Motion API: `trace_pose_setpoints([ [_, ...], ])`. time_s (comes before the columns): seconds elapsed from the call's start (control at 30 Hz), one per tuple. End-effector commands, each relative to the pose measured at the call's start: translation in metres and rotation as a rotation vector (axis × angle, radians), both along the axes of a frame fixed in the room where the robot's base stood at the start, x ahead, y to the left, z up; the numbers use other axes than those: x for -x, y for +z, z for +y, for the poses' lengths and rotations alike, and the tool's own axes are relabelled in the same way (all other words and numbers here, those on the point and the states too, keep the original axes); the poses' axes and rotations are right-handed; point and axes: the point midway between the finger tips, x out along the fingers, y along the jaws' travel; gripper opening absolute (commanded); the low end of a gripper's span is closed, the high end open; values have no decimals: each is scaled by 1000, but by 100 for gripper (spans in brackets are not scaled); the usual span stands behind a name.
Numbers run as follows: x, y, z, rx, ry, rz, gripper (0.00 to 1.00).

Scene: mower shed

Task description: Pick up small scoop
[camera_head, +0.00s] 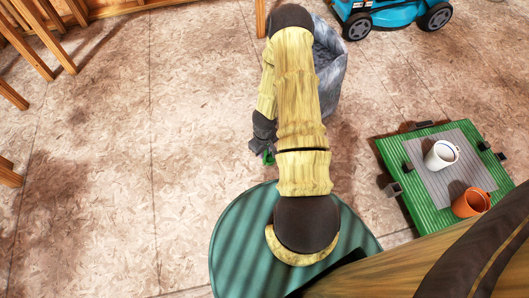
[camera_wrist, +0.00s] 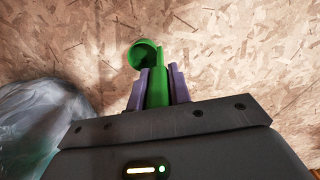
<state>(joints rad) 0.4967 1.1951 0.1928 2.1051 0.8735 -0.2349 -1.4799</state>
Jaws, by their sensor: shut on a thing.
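The small scoop (camera_wrist: 143,54) is bright green with a round bowl. In the wrist view it stands between the two purple-grey fingers of my gripper (camera_wrist: 157,88), which is shut on its handle. The bowl end reaches out past the fingertips.
A grey plastic bag (camera_head: 329,68) stands behind my arm and also shows in the wrist view (camera_wrist: 38,125). A green platform (camera_head: 408,194) with a white mug (camera_head: 441,154) and an orange pot (camera_head: 471,203) is at right. A blue mower (camera_head: 392,14) is at the back. Floor at left is clear.

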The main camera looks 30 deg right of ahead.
Motion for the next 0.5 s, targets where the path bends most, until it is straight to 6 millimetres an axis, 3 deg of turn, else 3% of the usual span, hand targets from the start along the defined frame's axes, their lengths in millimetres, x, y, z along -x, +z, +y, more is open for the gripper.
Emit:
trace_pose_setpoints([
  [0.03, -1, 17, 0, 2, 1, -1, 0],
  [0.2, 0, 46, 0, 1, 1, 0, 0],
  [0.5, 0, 62, 0, 0, -1, 0, 0],
])
